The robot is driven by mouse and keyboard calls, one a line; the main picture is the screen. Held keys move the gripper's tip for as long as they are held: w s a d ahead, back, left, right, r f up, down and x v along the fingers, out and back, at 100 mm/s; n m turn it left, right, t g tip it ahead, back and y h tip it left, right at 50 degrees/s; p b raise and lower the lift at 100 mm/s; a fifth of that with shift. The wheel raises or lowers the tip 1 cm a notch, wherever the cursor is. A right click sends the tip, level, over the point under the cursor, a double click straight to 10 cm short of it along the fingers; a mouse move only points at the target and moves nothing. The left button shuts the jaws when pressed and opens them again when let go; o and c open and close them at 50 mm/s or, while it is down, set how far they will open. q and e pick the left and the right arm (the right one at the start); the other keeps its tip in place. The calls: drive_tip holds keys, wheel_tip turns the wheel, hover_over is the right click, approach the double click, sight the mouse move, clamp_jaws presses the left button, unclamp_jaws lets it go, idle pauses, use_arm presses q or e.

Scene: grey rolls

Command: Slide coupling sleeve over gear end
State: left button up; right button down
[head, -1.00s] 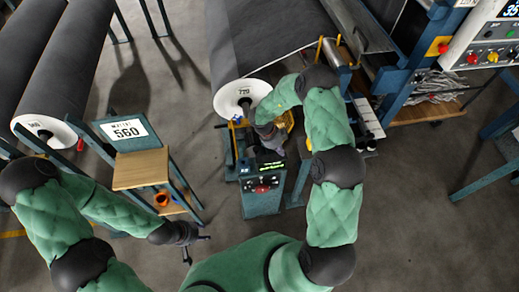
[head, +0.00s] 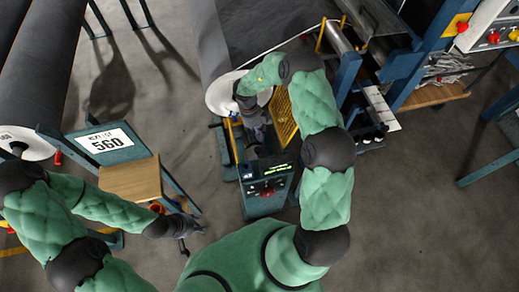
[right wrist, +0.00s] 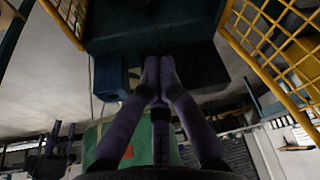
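My right gripper (head: 258,135) is at the drive stand, below the white end disc (head: 220,95) of the middle grey roll. In the right wrist view its purple fingers (right wrist: 159,68) are together at the tips, with nothing visible between them. I cannot make out the gear end.
A control box (head: 266,190) with red buttons stands in front of the drive stand. Yellow mesh guards (head: 284,117) flank my right gripper, also in the right wrist view (right wrist: 275,45).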

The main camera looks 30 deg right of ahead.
use_arm(q)
drive_tip(key=shift+w+f+b, duration=0.35)
drive_tip(key=shift+w+f, duration=0.1)
drive_tip(key=shift+f, duration=0.25)
use_arm(e)
drive_tip(key=shift+w+f, duration=0.45)
drive_tip(key=shift+f, duration=0.2)
use_arm(q)
drive_tip(key=shift+f+b, duration=0.85)
use_arm(e)
hover_over(257, 156)
drive_tip(key=s+d, duration=0.2)
wheel_tip(257, 156, down, 9)
drive_tip(key=shift+s+f, duration=0.15)
drive_tip(key=shift+f, duration=0.05)
